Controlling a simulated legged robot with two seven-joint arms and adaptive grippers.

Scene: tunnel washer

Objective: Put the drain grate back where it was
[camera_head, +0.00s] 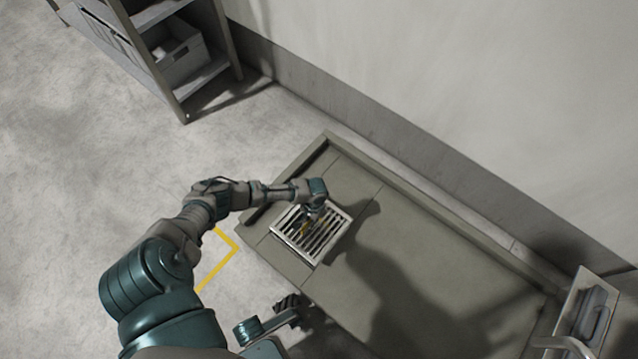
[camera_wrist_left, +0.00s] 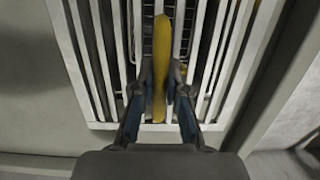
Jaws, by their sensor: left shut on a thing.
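The drain grate (camera_head: 333,243) is a pale metal frame with several parallel bars, at the left end of the grey-green bench top in the head view. My left gripper (camera_head: 308,222) reaches over it from the left. In the left wrist view the grate (camera_wrist_left: 85,60) fills the upper middle, with dark space between its bars. A yellow strip (camera_wrist_left: 160,60) runs along its middle, and the fingers of my left gripper (camera_wrist_left: 160,98) are shut around it. I cannot tell whether the grate is seated or slightly raised. A dark end part, perhaps my right gripper (camera_head: 290,304), shows low in the head view.
The bench top (camera_head: 440,265) is clear right of the grate, with a raised edge along the wall. A tray-like fixture (camera_head: 590,310) stands at lower right. A shelf with a bin (camera_head: 180,60) is at upper left. A yellow floor marking (camera_head: 220,265) lies left of the bench.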

